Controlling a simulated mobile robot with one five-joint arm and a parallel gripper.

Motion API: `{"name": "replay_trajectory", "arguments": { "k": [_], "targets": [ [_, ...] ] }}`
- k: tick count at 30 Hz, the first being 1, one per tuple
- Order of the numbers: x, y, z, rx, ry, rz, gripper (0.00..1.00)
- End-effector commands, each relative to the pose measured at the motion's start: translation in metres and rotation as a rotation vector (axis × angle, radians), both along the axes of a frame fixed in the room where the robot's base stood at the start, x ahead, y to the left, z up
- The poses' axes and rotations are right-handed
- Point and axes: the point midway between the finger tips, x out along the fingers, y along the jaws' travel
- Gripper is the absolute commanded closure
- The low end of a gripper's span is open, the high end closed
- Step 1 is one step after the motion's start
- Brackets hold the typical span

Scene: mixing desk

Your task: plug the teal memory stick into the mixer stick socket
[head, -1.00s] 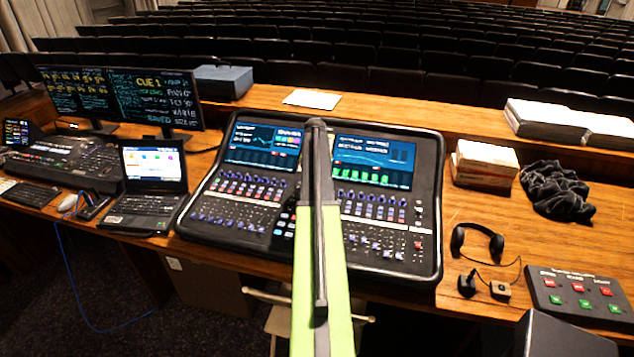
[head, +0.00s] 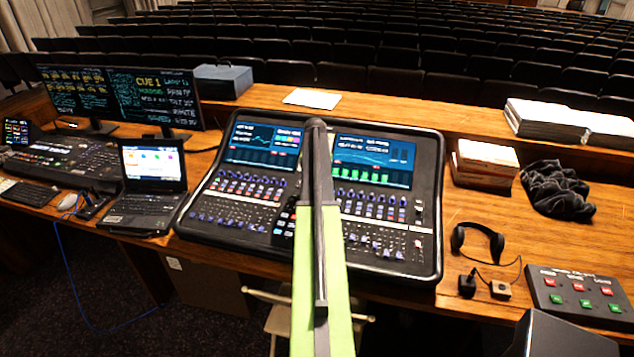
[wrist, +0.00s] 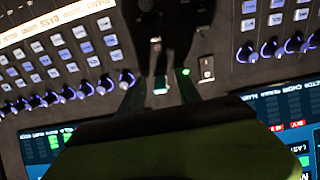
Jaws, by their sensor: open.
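The mixer (head: 429,215) is a wide black console on the wooden desk, with two lit screens, rows of blue-ringed knobs and small buttons. My green arm reaches over its middle in the head view and hides the centre strip; my gripper is hidden there. In the wrist view my gripper (wrist: 160,92) is open, its greenish fingers apart above the panel of the mixer (wrist: 85,92). A small pale, green-lit patch shows between the fingers; I cannot tell what it is. A dark shadow lies beyond it. I cannot make out the teal memory stick or the stick socket.
A laptop (head: 150,200) and two monitors (head: 165,100) stand left of the mixer. To the right are headphones (head: 478,240), a button box (head: 578,296), a dark cloth (head: 556,190) and stacked papers (head: 486,158). Bare desk shows right of the mixer.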

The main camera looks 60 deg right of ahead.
Motion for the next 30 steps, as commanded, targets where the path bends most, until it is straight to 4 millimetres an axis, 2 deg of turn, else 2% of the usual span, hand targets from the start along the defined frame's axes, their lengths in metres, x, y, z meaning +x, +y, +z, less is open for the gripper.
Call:
{"name": "replay_trajectory", "arguments": {
  "k": [5, 21, 25, 30],
  "targets": [
    [-0.001, 0.003, 0.031, 0.000, 0.000, 0.000, 0.59],
    [-0.005, 0.015, 0.153, 0.000, 0.000, 0.000, 0.59],
    [-0.005, 0.017, 0.169, 0.000, 0.000, 0.000, 0.59],
    [-0.005, 0.017, 0.170, 0.000, 0.000, 0.000, 0.59]
  ]
}}
